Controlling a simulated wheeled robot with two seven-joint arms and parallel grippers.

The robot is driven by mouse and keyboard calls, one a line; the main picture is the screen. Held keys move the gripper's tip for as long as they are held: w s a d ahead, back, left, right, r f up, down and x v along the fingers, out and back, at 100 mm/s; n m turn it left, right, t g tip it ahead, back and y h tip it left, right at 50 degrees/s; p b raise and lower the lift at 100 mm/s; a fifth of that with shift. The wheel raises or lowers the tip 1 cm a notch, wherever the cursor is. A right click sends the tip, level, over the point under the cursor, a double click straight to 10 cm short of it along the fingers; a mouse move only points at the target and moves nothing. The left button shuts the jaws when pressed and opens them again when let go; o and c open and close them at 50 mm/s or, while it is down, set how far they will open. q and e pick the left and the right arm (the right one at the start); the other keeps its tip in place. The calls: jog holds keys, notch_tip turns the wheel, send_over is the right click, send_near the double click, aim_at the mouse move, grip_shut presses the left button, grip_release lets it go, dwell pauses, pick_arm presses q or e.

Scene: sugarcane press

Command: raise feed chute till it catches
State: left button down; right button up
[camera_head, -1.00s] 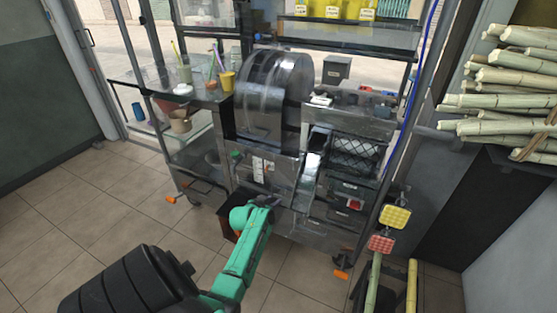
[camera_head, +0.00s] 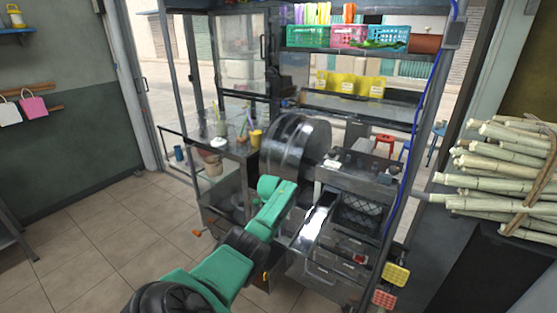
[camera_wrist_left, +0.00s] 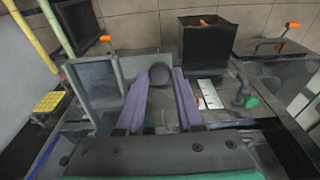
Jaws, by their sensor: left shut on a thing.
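The feed chute (camera_head: 316,224) is a shiny metal trough that slopes down at the front of the press, below and right of the drum (camera_head: 296,144). In the left wrist view I take it as the grey rimmed plate (camera_wrist_left: 96,80) left of the fingers. My left gripper (camera_wrist_left: 163,76) has purple fingers shut on a grey rounded part beside that plate, seemingly part of the chute; the exact joint is unclear. In the head view my green arm hides this gripper. My right gripper is out of view.
Sugarcane stalks (camera_head: 500,175) are stacked at the right. Yellow and red pads (camera_head: 396,274) hang at the stall's right corner. A glass-topped side shelf (camera_head: 215,150) is left of the drum.

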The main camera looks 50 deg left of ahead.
pick_arm(q)
notch_tip(320, 180, up, 2)
jog(key=shift+r, duration=0.1)
jog(key=shift+w+r, duration=0.1)
dwell(0.4)
jog(key=c, duration=0.7)
grip_release()
jog(key=shift+w, duration=0.1)
jog(key=shift+c, duration=0.2)
jog(key=shift+o, duration=0.8)
jog(key=shift+w+a, duration=0.15)
